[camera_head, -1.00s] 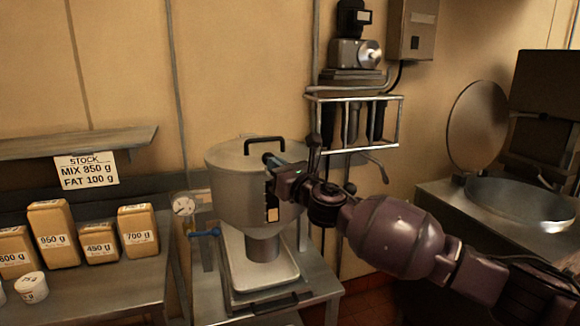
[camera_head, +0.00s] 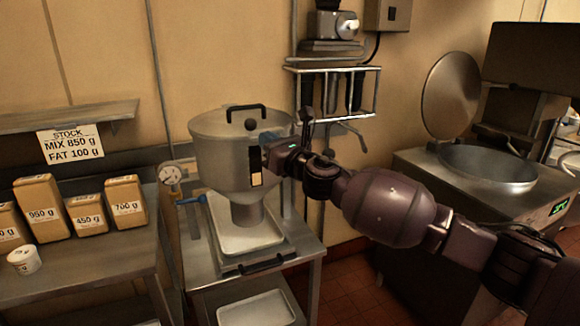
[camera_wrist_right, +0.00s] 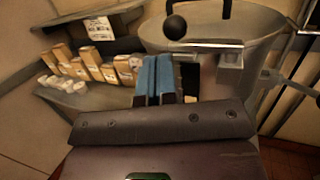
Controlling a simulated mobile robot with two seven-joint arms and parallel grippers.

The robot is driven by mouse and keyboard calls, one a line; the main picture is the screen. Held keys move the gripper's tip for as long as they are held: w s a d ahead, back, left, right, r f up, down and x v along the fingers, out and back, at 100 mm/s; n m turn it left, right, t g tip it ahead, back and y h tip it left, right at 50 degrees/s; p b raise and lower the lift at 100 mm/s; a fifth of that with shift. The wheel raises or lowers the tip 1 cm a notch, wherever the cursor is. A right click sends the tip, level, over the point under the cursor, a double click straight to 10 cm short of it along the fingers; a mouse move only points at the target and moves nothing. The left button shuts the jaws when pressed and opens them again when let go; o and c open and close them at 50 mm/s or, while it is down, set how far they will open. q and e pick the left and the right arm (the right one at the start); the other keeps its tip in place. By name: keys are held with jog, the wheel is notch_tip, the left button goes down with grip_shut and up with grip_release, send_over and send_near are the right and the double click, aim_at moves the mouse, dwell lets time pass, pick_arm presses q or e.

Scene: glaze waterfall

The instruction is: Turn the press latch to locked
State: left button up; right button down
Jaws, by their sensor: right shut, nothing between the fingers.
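The press looks like a steel hopper (camera_head: 215,150) with a lid and a black handle (camera_head: 247,108). A black ball knob (camera_head: 250,124) sits near its rim; in the right wrist view the knob (camera_wrist_right: 174,27) ends a metal bar (camera_wrist_right: 210,44) running to a bracket on the hopper's side. This looks like the latch; I cannot read its position. My right gripper (camera_head: 266,150) is at the hopper's right side, below the knob. Its blue fingertips (camera_wrist_right: 153,76) are shut together and empty, below the bar; I cannot tell whether they touch the hopper. My left gripper is not in view.
A dark slot with a pale label (camera_head: 255,165) is beside my fingers. A gauge (camera_head: 170,174) and a blue lever (camera_head: 190,200) stand left of the hopper. A tray (camera_head: 245,238) lies beneath. Packets (camera_head: 85,213) are at left, a round pan (camera_head: 488,167) at right.

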jog(key=s+d+m, duration=0.4)
jog(key=s+m, duration=0.4)
jog(key=m, duration=0.3)
jog(key=s+d+f+m+t+h, duration=0.1)
jog(key=s+d+f+m+h, duration=0.3)
jog(key=d+f+m, duration=0.65)
jog(key=s+d+f+m+t+h, duration=0.1)
jog(key=s+d+f+m+h, duration=0.35)
jog(key=f+m, duration=0.95)
jog(key=s+d+f+m+g+h, duration=0.2)
jog(key=s+d+f+m, duration=0.2)
jog(key=s+f, duration=0.6)
jog(key=s+d+f+m+g+h, duration=0.3)
jog(key=s+d+f, duration=0.4)
jog(key=s, duration=0.6)
notch_tip(320, 180, down, 3)
jog(key=shift+s+d+r+m, duration=0.15)
jog(key=shift+d+m, duration=0.15)
jog(key=shift+m, duration=0.15)
